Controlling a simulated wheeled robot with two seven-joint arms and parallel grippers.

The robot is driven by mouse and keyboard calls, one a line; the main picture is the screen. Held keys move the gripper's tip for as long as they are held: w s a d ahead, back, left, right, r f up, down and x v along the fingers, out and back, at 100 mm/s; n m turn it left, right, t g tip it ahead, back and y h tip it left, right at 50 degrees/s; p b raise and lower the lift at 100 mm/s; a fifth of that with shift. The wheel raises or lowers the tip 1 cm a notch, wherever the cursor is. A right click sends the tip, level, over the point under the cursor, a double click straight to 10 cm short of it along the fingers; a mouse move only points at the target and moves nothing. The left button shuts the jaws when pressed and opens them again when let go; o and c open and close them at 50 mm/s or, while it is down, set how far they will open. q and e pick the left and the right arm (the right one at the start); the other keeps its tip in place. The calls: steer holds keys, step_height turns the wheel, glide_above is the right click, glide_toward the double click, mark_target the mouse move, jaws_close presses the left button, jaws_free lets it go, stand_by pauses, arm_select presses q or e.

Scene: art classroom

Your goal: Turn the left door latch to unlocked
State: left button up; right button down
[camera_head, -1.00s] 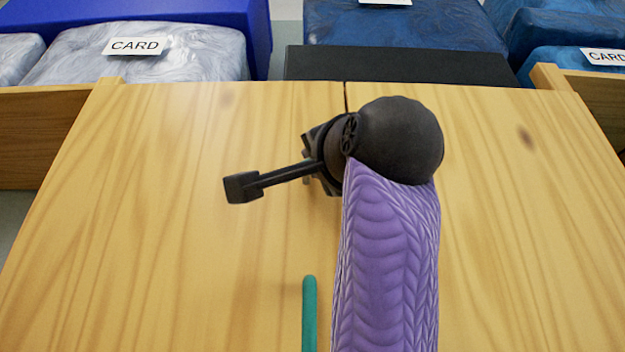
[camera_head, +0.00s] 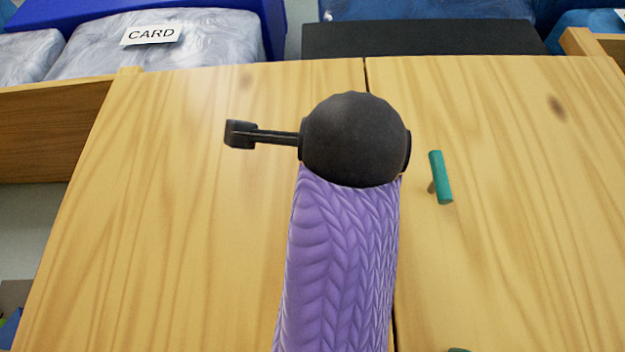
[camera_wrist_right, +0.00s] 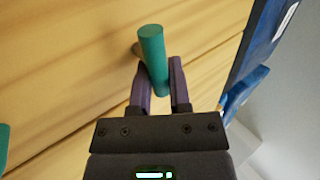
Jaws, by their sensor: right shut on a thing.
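The left door latch (camera_wrist_right: 153,58) is a teal-green cylinder, seen in the right wrist view standing off the wooden door on a short post. My right gripper (camera_wrist_right: 162,85) has its two purple fingers on either side of the cylinder, shut on it. In the head view my right wrist and purple arm hide this latch and the fingers. A second teal latch (camera_head: 441,178) shows on the right door, nearly upright with a slight tilt. My left gripper is in neither view.
The cabinet's left door (camera_head: 190,200) and right door (camera_head: 520,210) meet at a narrow seam. A teal piece (camera_wrist_right: 3,145) shows at the wrist view's left edge.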

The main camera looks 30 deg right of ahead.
stand_by(0.3)
steer(key=c, duration=0.9)
jaws_free()
steer(key=b+v, duration=0.5)
steer(key=v, duration=0.5)
steer(key=shift+w, duration=0.1)
